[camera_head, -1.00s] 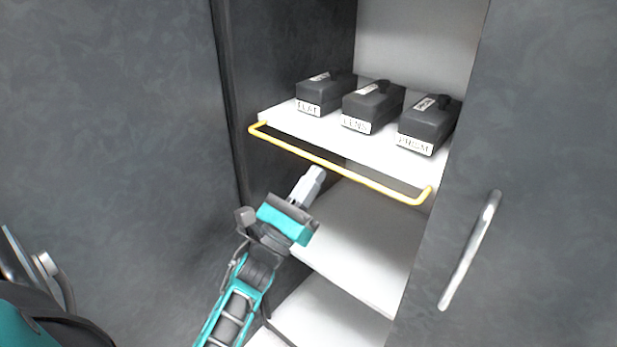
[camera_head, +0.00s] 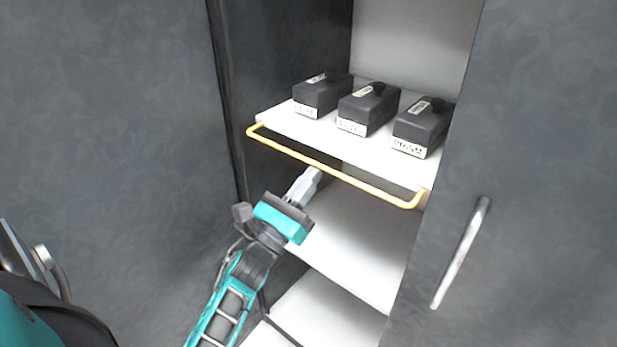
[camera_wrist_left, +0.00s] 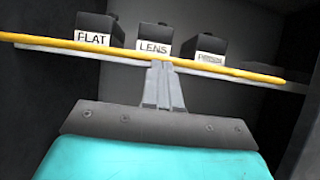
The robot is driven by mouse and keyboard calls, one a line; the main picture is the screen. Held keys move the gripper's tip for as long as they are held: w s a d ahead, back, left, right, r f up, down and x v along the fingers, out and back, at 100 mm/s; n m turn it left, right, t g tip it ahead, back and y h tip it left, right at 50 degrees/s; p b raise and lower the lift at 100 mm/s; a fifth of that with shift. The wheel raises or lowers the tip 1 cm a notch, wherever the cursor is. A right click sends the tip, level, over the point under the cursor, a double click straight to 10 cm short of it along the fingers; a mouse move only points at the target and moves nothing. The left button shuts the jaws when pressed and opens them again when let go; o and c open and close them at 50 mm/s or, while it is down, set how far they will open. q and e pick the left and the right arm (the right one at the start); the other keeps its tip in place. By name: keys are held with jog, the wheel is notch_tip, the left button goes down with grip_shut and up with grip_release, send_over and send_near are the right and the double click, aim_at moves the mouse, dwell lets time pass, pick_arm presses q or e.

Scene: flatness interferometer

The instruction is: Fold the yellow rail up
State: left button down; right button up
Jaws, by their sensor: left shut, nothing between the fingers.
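The yellow rail (camera_head: 330,170) runs along the front of the top white shelf, standing out a little from its edge and slightly below the shelf top. It also crosses the left wrist view (camera_wrist_left: 75,45). My left gripper (camera_head: 314,173) is shut and empty. Its fingertips are close to the middle of the rail, at or just below it; I cannot tell whether they touch. In the left wrist view the fingers (camera_wrist_left: 160,66) point at the rail. My right gripper is not in view.
Three black cases stand on the top shelf (camera_head: 285,122): FLAT (camera_head: 322,94), LENS (camera_head: 367,108) and PRISM (camera_head: 422,127). Lower white shelves (camera_head: 350,245) are below. A cabinet door with a metal handle (camera_head: 461,252) is at right, a dark panel (camera_head: 110,130) at left.

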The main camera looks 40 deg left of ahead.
pick_arm(q)
notch_tip(320, 180, up, 5)
jog(key=g+p, duration=0.3)
jog(key=p, duration=0.7)
jog(key=shift+f+g, duration=0.1)
jog(key=shift+g, duration=0.2)
notch_tip(320, 180, up, 4)
jog(key=p, duration=0.1)
send_over(308, 161)
jog(key=d, duration=0.2)
jog(key=shift+w, duration=0.2)
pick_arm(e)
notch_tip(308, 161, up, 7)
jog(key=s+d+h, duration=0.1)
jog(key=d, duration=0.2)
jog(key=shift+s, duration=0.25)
